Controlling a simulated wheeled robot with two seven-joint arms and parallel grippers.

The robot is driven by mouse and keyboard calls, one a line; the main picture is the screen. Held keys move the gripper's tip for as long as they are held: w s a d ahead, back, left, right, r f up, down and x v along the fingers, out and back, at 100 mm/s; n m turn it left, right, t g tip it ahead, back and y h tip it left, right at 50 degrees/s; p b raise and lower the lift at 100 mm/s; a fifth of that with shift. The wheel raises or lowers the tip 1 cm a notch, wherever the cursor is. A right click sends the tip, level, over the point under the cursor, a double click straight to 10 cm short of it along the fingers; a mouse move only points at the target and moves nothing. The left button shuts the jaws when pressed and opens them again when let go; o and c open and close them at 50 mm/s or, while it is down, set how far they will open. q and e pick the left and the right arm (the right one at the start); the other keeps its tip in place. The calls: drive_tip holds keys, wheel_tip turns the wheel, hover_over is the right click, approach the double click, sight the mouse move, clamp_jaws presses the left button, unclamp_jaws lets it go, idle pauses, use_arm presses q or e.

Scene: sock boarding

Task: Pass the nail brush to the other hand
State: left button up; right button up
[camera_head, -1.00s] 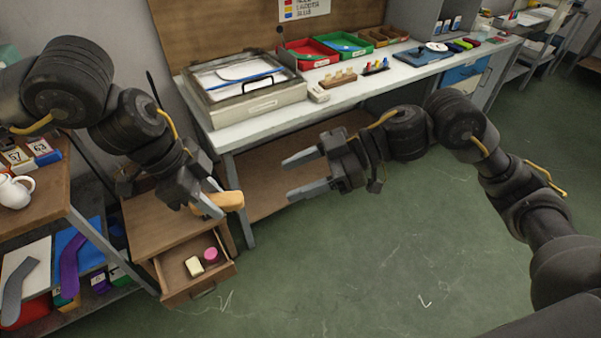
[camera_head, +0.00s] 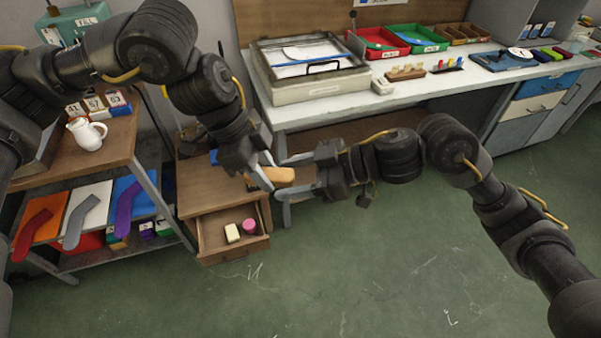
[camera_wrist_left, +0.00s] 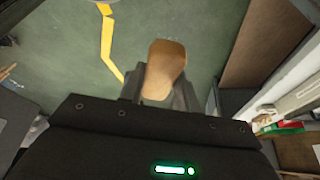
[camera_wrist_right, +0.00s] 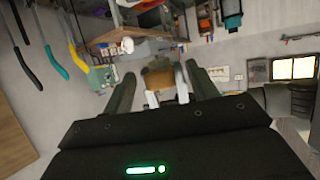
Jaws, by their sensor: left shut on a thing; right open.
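The nail brush (camera_head: 274,176) has a tan wooden body and is held above the open drawer. My left gripper (camera_head: 262,176) is shut on it; in the left wrist view the brush (camera_wrist_left: 165,66) sticks out from between the fingers (camera_wrist_left: 160,90). My right gripper (camera_head: 290,176) is open, with its fingers pointing left toward the brush's free end. In the right wrist view the brush (camera_wrist_right: 158,80) lies between the spread fingers (camera_wrist_right: 160,92), with the left fingers beyond it. I cannot tell whether the right fingers touch it.
The open drawer (camera_head: 262,245) under the brush holds a cream block (camera_head: 232,233) and a pink round item (camera_head: 249,226). A workbench (camera_head: 420,90) with trays stands behind. A shelf (camera_head: 118,140) with a white pitcher (camera_head: 86,133) is at left. The green floor in front is clear.

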drive_tip(key=c, duration=1)
use_arm(q)
drive_tip(key=o, duration=1.1)
drive_tip(key=shift+c, duration=0.2)
use_arm(e)
drive_tip(key=shift+c, duration=0.4)
